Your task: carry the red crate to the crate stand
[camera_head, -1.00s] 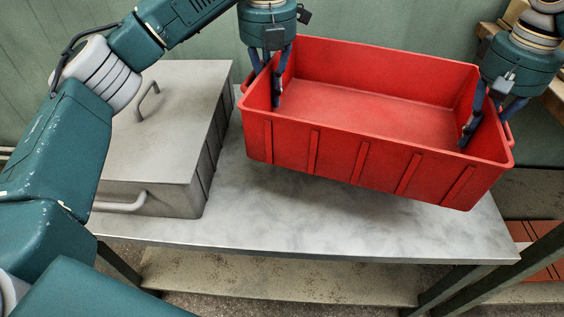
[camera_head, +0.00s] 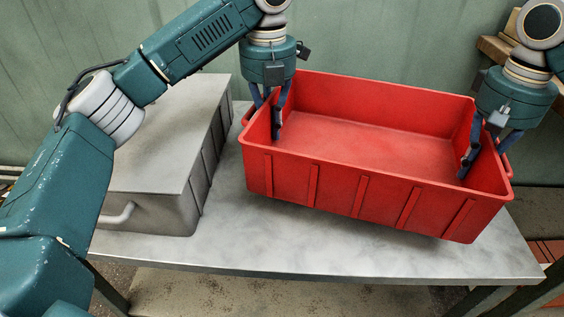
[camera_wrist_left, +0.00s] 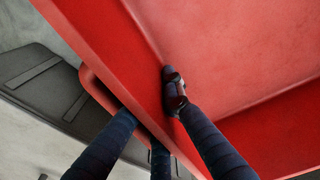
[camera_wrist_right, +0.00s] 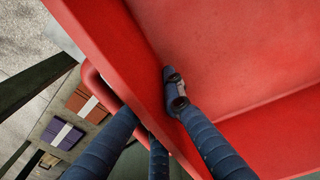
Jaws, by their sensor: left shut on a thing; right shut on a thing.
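The red crate (camera_head: 385,190) is open-topped and looks empty. It is over the grey table (camera_head: 330,250), slightly angled in the head view; I cannot tell whether its base touches the top. My left gripper (camera_head: 268,117) is shut on the crate's left end wall, one finger inside and the others outside by the handle. My right gripper (camera_head: 485,157) is shut on the right end wall in the same way. The crate wall also shows between the fingers in the left wrist view (camera_wrist_left: 115,60) and the right wrist view (camera_wrist_right: 110,50). I cannot identify the crate stand.
A grey lidded case (camera_head: 155,135) with handles stands on the table just left of the crate. A green wall (camera_head: 400,35) is behind. A wooden shelf (camera_head: 493,48) is at the upper right. The right wrist view shows a purple block (camera_wrist_right: 63,133) below.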

